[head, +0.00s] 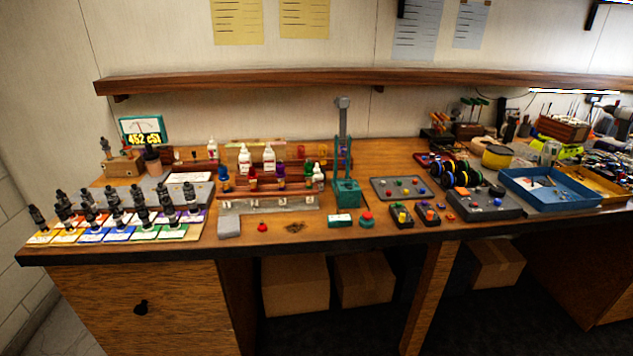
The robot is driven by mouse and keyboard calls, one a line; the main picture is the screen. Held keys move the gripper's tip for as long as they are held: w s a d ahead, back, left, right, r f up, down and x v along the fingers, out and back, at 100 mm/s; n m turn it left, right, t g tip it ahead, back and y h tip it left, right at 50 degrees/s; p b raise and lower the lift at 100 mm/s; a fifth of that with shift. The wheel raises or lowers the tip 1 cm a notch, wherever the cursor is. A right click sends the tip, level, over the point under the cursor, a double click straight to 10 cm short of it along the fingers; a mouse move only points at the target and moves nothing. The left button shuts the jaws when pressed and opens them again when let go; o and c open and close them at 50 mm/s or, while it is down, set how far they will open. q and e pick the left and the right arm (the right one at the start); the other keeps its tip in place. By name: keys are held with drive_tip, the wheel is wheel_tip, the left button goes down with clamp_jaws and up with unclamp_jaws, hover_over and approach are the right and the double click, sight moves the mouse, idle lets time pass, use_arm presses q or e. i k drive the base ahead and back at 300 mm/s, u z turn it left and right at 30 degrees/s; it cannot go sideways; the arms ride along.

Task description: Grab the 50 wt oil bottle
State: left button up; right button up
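Several white bottles stand on and around a reddish-brown wooden rack in the middle of the workbench. One white bottle (245,158) and a second white bottle (269,158) stand side by side at the back. A smaller white bottle (212,149) is to their left, and another white bottle (318,179) stands to the right, near the green press. Their labels are too small to read, so I cannot tell which is the 50 wt oil. Neither of my grippers is in view.
Several dark shock absorbers stand on coloured cards at the left (90,217). A green press (346,190) stands right of the bottles. A blue tray (549,189) and dark wheels (460,172) are at the right. A wooden shelf (300,80) runs along the wall above.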

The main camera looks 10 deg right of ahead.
sight(318, 177)
drive_tip(key=u, duration=0.35)
drive_tip(key=k, duration=0.45)
drive_tip(key=z, duration=0.3)
drive_tip(key=i, duration=1.15)
drive_tip(key=z, duration=1.3)
